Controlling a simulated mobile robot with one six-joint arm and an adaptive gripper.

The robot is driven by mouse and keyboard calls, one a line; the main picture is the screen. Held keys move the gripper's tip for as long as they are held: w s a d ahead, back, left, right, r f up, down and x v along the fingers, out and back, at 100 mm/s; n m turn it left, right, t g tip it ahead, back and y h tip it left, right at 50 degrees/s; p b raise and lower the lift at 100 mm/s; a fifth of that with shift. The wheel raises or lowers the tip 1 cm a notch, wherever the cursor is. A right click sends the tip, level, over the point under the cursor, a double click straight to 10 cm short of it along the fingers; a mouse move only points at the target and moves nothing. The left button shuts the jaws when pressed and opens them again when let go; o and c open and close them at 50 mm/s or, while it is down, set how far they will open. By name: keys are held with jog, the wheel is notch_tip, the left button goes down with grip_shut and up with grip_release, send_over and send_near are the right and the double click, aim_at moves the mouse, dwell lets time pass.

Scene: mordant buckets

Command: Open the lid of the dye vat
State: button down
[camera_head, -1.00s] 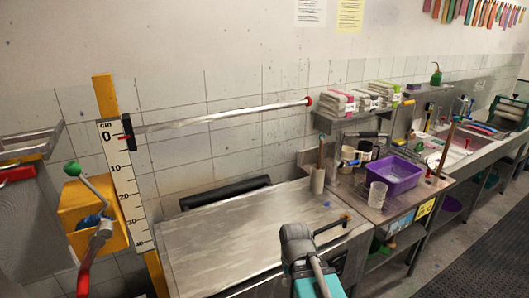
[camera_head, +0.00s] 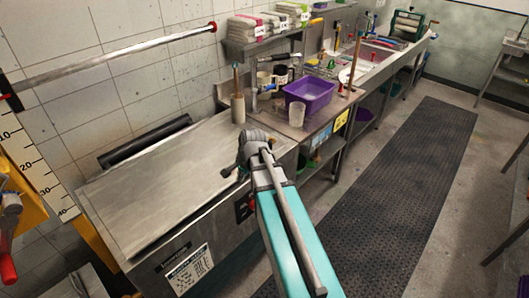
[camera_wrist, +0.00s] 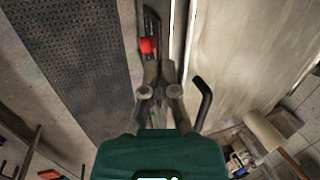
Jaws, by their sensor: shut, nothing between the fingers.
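The dye vat (camera_head: 215,235) is a steel box with a label on its front. Its flat steel lid (camera_head: 165,180) lies closed on top; the lid also fills the right of the wrist view (camera_wrist: 245,50). A dark bent handle (camera_wrist: 204,102) stands at the lid's front edge, right of my gripper (camera_wrist: 159,66) in the wrist view. My gripper is shut and empty, just off the vat's front edge and apart from the handle as far as I can see. In the head view my arm hides the fingertips and part of the handle.
A purple tub (camera_head: 309,94) and a beaker (camera_head: 297,114) stand on the bench beyond the vat. A red knob (camera_wrist: 148,45) is on the vat's front. A dark floor mat (camera_head: 400,190) and open floor lie to the right.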

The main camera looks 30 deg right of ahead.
jog(key=w+d+m+t, duration=0.1)
jog(key=w+d+m, duration=0.2)
jog(key=d+m, duration=0.3)
jog(key=w+d+r+m+t+b, duration=0.1)
jog(key=w+d+m+t, duration=0.1)
jog(key=d+m, duration=0.4)
jog(key=w+d+m+t, duration=0.1)
jog(key=w+d+m, duration=0.3)
jog(key=d+m, duration=0.2)
jog(key=shift+w+d+r+m+t+y, duration=0.3)
jog(key=shift+w+d+m+t, duration=0.1)
jog(key=shift+d, duration=0.6)
jog(key=shift+f+b, duration=0.15)
jog(key=shift+b, duration=0.25)
jog(key=shift+b+x, duration=3.8)
jog(key=shift+x, duration=1.05)
jog(key=shift+a+r, duration=0.15)
jog(key=shift+r, duration=0.05)
